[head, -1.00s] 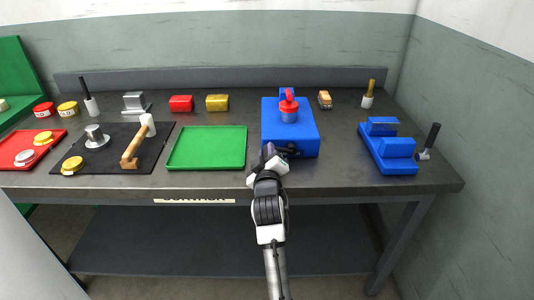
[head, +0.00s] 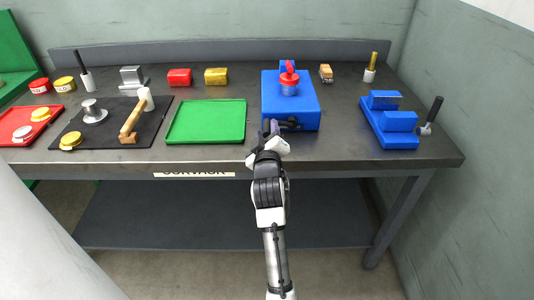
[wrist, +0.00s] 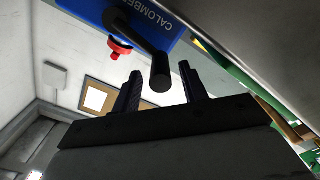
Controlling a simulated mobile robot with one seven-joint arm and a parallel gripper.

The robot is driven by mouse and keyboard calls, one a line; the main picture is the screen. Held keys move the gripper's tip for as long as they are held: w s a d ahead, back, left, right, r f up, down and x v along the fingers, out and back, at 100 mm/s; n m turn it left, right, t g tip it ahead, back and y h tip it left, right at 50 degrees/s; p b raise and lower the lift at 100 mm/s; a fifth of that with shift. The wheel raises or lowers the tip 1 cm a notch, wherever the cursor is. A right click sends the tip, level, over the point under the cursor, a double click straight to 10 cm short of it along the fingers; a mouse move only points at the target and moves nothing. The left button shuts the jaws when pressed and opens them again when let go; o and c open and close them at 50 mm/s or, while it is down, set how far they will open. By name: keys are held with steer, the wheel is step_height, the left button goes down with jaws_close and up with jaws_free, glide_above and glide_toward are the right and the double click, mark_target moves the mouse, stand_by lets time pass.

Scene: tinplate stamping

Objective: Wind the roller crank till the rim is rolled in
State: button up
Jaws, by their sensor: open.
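A blue machine (head: 306,95) stands near the middle of the bench, with a red-topped metal piece (head: 288,88) on its top. A black crank handle (head: 290,123) sticks out at its front. My gripper (head: 268,130) is at the machine's front left, by the handle. In the wrist view the black handle (wrist: 160,72) points towards the camera, between the open fingers of my gripper (wrist: 158,88) or just beyond them. I cannot tell whether they touch it. The lettered blue body (wrist: 150,14) and a red knob (wrist: 120,48) also show there. The rim itself is too small to make out.
A green tray (head: 207,140) lies to the left, then a dark mat (head: 100,138) with a mallet (head: 132,122). Another blue machine (head: 390,139) with a black-handled lever (head: 432,112) stands at the right. Bare bench lies between the two blue machines.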

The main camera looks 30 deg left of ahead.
steer(key=b+v, duration=0.2)
steer(key=v, duration=0.9)
